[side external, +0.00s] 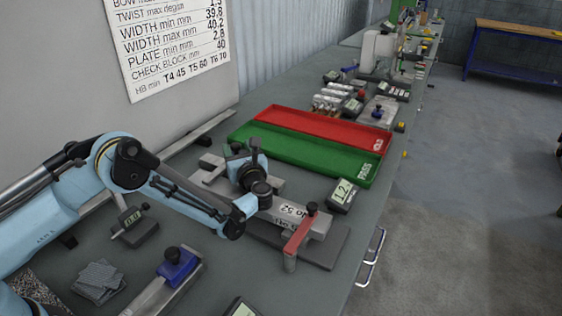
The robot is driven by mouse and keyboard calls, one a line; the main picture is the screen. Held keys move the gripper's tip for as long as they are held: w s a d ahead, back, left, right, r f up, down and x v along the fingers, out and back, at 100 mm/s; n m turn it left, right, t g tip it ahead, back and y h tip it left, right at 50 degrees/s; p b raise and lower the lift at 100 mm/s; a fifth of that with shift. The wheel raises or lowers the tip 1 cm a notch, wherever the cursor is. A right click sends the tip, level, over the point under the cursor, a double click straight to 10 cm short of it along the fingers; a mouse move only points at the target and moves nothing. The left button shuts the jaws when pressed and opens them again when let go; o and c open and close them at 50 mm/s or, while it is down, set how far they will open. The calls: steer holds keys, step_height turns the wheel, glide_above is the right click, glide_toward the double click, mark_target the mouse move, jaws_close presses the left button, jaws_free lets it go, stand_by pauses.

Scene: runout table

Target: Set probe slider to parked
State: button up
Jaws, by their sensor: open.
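A blue slider block (176,264) with a black knob on top sits on a pale metal rail (150,296) at the lower front. I cannot tell for sure that it is the probe slider, and no parked mark is readable. My gripper (246,157) is behind and to the right of this block, above the grey fixture (290,212) with lettering on its face. It is apart from the blue block. Its fingers are small and dark, and nothing shows between them. My wrist hides part of the fixture.
A red lever (299,235) with a black knob stands at the fixture's right. Green (300,152) and red (330,125) trays lie behind. Small displays (343,195) (135,228) and grey plates (99,280) lie around. Bare tabletop separates the rail from the fixture.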

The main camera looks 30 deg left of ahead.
steer(key=shift+x, duration=1.15)
jaws_close()
